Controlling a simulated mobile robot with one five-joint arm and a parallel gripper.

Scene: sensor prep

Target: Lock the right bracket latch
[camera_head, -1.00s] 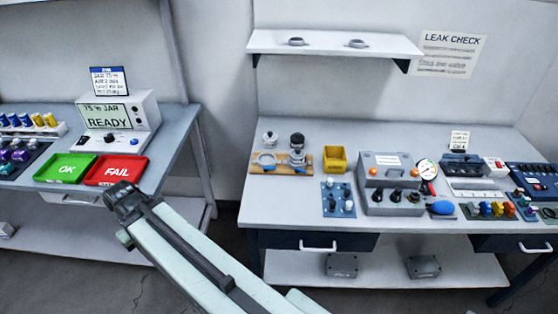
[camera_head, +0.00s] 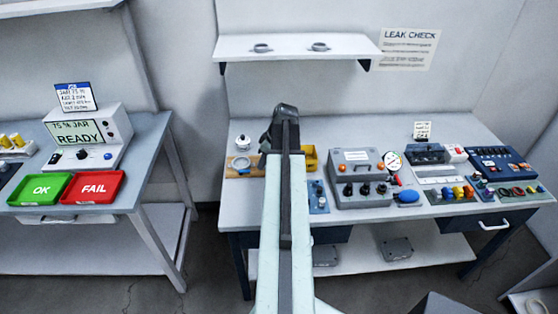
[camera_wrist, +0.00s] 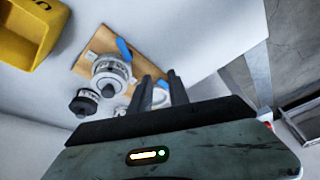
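The wooden board (camera_head: 232,171) lies on the right bench, with a ring bracket (camera_head: 241,163) at its left; my arm hides the board's right part. In the wrist view, the board (camera_wrist: 97,42) shows two brackets. The right bracket, on the yellow bin's side, holds a silver round part (camera_wrist: 110,73). Its blue latch handle (camera_wrist: 124,49) points out across the board; whether it is locked I cannot tell. The left bracket is a pale ring (camera_wrist: 160,98) with a blue handle, partly behind my fingers. My gripper (camera_wrist: 159,82) is open and empty, apart from the right latch.
A yellow bin (camera_wrist: 27,30) stands beside the board. A dark-topped part (camera_wrist: 84,103) and a white-topped part (camera_head: 242,142) stand behind it. A grey case (camera_head: 357,170) with a gauge is to the right. A shelf (camera_head: 290,46) hangs above.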

